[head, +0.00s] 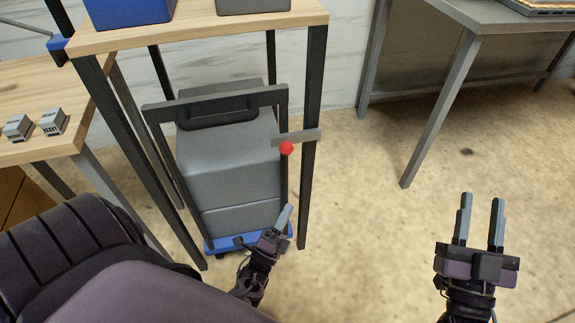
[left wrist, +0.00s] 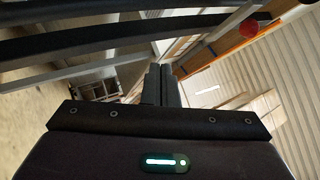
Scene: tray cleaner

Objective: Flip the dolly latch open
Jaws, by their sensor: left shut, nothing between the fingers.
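The latch is a flat grey bar (head: 305,136) with a red ball knob (head: 286,148). It lies across the right front post of a wooden-topped rack, in front of the dark frame around the grey bins. The knob also shows at the upper right in the left wrist view (left wrist: 249,27). The blue dolly (head: 222,244) stands under the stacked grey bins (head: 228,165). My left gripper (head: 286,212) is shut and empty, below the knob and apart from it. Its closed fingers show in the left wrist view (left wrist: 161,84). My right gripper (head: 482,200) is open and empty, over the floor at the right.
The rack's wooden top (head: 205,32) carries a blue bin (head: 128,10) and a grey bin. The rack's right front post (head: 313,85) stands close to the latch. A wooden table (head: 30,105) with small boxes is at the left. A grey table (head: 480,15) stands back right. The floor between is clear.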

